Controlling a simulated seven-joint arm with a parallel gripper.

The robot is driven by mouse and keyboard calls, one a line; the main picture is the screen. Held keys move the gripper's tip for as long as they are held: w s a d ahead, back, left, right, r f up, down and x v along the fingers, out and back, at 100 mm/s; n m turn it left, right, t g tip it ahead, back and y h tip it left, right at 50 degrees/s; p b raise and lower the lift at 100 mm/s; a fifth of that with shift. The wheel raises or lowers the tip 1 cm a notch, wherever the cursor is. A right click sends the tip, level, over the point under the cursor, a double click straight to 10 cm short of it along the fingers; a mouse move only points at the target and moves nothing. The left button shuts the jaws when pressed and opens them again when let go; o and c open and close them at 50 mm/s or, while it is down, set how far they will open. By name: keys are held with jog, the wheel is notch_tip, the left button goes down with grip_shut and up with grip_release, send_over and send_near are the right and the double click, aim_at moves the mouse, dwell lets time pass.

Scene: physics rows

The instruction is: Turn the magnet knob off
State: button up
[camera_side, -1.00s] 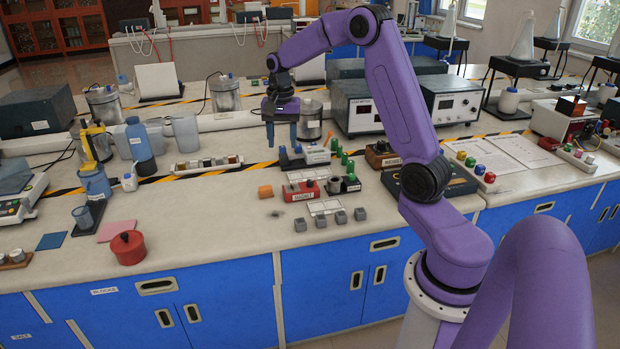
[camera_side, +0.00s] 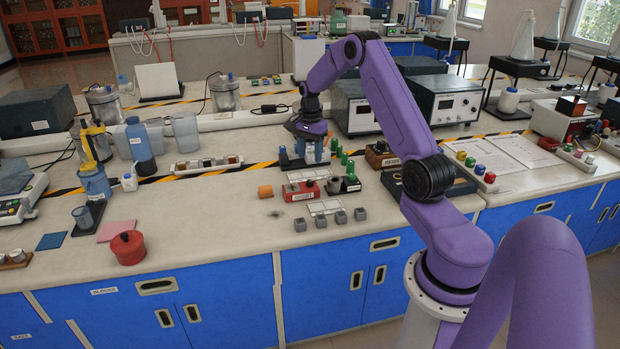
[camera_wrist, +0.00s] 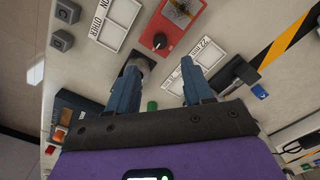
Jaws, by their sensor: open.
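The red magnet box (camera_side: 299,192) with a white label sits on the bench in the side view, with a small dark knob (camera_side: 309,183) on its top. In the wrist view the red box (camera_wrist: 170,27) is at the top centre, and its round knob (camera_wrist: 160,41) with a pale mark faces the camera. My gripper (camera_side: 314,157) is low over the bench, just behind the red box in the side view.
A grey cylinder on a dark base (camera_side: 334,186) stands right of the red box. Green pegs (camera_side: 344,158) stand close to my gripper. White-framed trays (camera_side: 325,207) and small grey blocks (camera_side: 341,217) lie in front.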

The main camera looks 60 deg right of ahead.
aim_at(310, 181)
notch_tip(310, 181, down, 10)
jog(key=shift+r, duration=0.25)
grip_shut()
